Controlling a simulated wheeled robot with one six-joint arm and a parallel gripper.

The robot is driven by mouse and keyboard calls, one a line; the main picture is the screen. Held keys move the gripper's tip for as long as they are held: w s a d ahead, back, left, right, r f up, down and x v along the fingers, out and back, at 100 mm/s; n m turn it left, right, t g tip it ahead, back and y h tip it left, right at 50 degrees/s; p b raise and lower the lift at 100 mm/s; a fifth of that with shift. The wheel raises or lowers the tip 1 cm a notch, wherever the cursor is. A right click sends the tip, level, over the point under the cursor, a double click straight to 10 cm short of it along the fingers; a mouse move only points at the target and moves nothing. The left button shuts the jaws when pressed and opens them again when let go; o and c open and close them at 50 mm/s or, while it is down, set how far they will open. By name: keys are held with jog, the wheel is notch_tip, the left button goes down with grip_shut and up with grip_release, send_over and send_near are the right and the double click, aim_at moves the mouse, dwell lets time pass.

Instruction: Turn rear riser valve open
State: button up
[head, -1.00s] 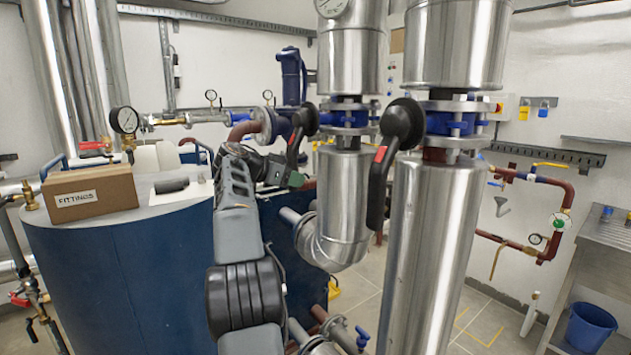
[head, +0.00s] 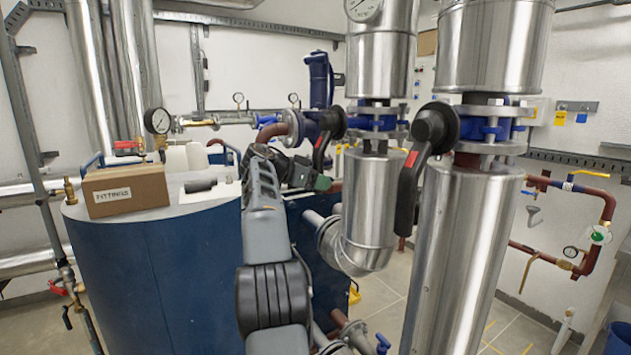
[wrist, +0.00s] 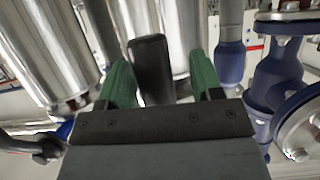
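The rear riser valve has a blue body (head: 374,123) between flanges on the farther silver riser. Its black lever (head: 319,152), with a red band, hangs down at the left of that riser. My gripper (head: 322,184), with green fingers, is at the lower end of this lever. In the wrist view the end of the black lever (wrist: 152,68) stands between the two fingers of my gripper (wrist: 163,78). The fingers are apart, with a visible gap between the lever and the right finger. The fingertips are partly hidden in the head view.
The nearer riser (head: 466,260) carries a similar black lever (head: 409,190), hanging to the right of my gripper. A blue tank (head: 150,270) with a cardboard box (head: 124,189) on top stands at left. A pressure gauge (head: 158,121) stands behind the box.

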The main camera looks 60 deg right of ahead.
jog(key=p+v, duration=0.1)
jog(key=v, duration=1.2)
jog(key=shift+w+a+r, duration=0.15)
jog(key=shift+a+r, duration=0.05)
jog(key=shift+a, duration=0.05)
dwell(0.4)
jog(key=w+f+n+t+y, duration=0.2)
jog(key=w+f+n+t, duration=0.3)
jog(key=f+n, duration=0.55)
jog(key=w+a+f+n+t+y+p, duration=0.15)
jog(key=a+f+n+y, duration=0.35)
jog(key=a+f, duration=0.6)
jog(key=s+a+f+n+t+y+p, duration=0.1)
jog(key=s+a+n, duration=0.1)
jog(key=s+a, duration=0.3)
jog(key=s+a+f+n+t+y+p, duration=0.1)
jog(key=s+a, duration=0.5)
jog(key=a, duration=0.7)
jog(key=s+a+f+n+t+y+p, duration=0.1)
jog(key=s+a+f+n+y+p, duration=0.1)
jog(key=s+a+n, duration=0.3)
jog(key=shift+s+a+f+y, duration=0.25)
jog(key=shift+a+f+y, duration=0.4)
jog(key=shift+a, duration=1.4)
